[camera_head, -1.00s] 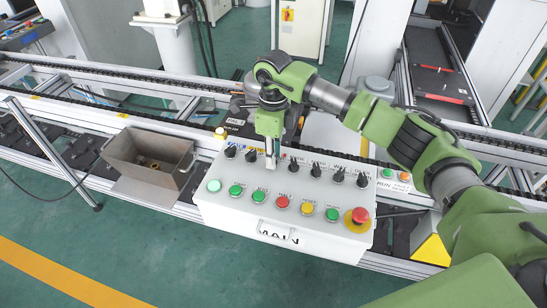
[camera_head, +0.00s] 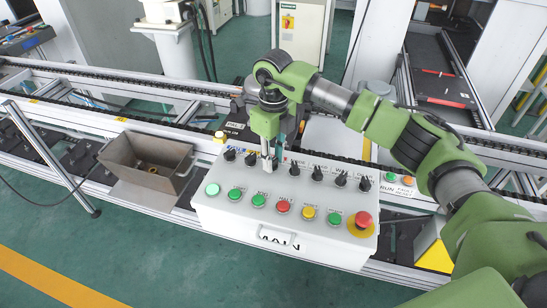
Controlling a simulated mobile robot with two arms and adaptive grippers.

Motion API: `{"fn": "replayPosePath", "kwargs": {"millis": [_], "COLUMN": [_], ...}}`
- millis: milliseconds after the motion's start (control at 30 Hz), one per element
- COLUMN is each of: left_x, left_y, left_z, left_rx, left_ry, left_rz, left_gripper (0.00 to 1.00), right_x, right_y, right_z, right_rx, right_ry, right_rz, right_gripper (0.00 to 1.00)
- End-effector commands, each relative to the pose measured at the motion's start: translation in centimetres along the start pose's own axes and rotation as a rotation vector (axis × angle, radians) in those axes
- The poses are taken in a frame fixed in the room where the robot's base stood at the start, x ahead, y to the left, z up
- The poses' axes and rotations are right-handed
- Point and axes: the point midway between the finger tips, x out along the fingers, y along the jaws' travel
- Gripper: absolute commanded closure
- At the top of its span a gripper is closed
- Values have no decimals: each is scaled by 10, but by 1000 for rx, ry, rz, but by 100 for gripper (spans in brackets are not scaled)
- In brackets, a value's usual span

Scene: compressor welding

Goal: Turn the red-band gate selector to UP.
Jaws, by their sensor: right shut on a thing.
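A light-grey control box (camera_head: 215,207) labelled MAIN stands in the middle of the head view. A row of black selector knobs runs along its top, including a left knob (camera_head: 230,155), a middle knob (camera_head: 294,168) and a right knob (camera_head: 364,184). My right gripper (camera_head: 268,168) points down at the row, left of centre. Its fingers are shut on the selector knob there, which they mostly hide. The knob's red band and its pointing direction are too small or hidden to make out. My left gripper is not in view.
Coloured push buttons, including a red one (camera_head: 283,206), line the box's front. A red emergency stop (camera_head: 362,219) sits at its right end. A grey metal bin (camera_head: 130,159) stands to the left. A conveyor rail (camera_head: 170,119) runs behind.

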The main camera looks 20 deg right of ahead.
Motion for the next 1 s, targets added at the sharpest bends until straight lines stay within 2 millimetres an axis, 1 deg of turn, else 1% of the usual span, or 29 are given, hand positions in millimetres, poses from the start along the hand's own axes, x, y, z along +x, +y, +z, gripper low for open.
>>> {"fn": "replayPosePath", "kwargs": {"millis": [167,200,233,567,667,767,1000], "left_x": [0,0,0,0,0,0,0], "left_y": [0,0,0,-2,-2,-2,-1], "left_z": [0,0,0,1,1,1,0], "left_rx": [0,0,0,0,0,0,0], "left_ry": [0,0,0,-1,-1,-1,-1], "left_rz": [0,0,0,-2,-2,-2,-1], "left_gripper": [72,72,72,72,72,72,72], "right_x": [-1,-1,-1,-1,-7,-21,-73], "right_y": [-1,-1,-1,0,0,-1,-1], "right_z": [0,0,0,0,1,1,1], "right_rx": [1,1,1,-1,-1,-1,-1], "right_ry": [-1,-1,-1,-1,-2,-5,-5], "right_rz": [-1,-1,-1,0,-1,-1,-2], "right_gripper": [97,65,58,58,58,58,58]}}
